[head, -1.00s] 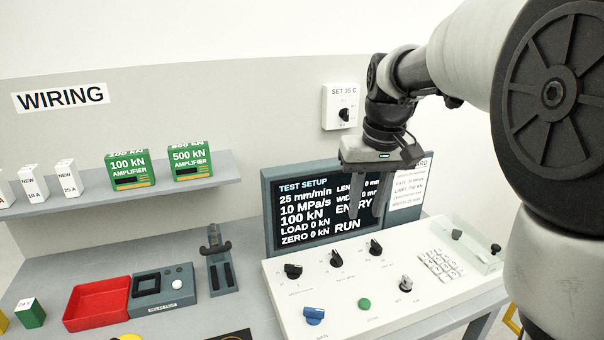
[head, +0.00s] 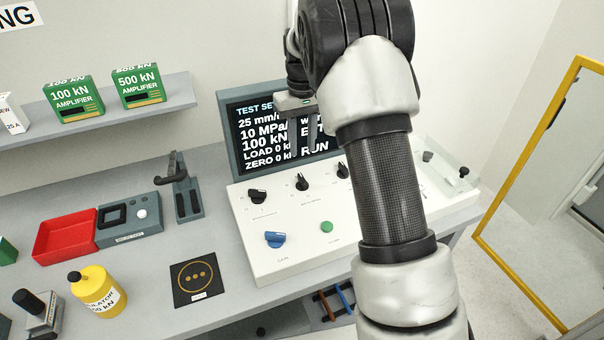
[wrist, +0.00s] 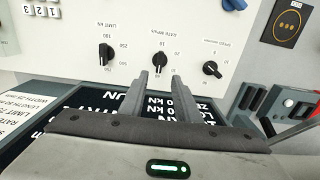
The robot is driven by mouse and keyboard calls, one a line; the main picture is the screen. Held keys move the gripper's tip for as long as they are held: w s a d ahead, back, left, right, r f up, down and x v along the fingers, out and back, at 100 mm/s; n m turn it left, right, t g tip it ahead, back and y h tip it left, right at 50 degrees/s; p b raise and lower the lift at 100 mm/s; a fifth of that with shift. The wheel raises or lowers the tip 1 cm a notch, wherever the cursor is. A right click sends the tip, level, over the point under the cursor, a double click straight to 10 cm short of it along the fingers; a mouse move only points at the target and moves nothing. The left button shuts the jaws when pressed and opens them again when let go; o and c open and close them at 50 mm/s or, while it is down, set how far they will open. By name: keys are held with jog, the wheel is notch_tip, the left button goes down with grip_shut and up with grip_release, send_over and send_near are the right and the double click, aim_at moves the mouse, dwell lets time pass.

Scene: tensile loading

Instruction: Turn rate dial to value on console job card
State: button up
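The white console (head: 250,260) carries a row of three black dials. The middle dial, labelled RATE MPa/s (head: 302,184), stands upright on the panel. In the wrist view, this rate dial (wrist: 159,62) is just beyond my fingertips, roughly centred between them and apart from them. My gripper (wrist: 161,80) is open and empty. In the head view, my gripper (head: 304,148) points down in front of the screen (head: 235,130), which reads 10 MPa/s and 100 kN. A white card (wrist: 22,112) shows at the wrist view's left; its values are too small to read surely.
A blue knob (head: 275,239) and green button (head: 326,227) sit nearer the console front. My arm hides the console's right-hand middle. A yellow frame (head: 510,160) stands at right.

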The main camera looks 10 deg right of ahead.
aim_at(302, 178)
notch_tip(302, 178, down, 11)
jog(key=shift+f+p, duration=0.1)
jog(key=shift+p, duration=0.25)
grip_shut()
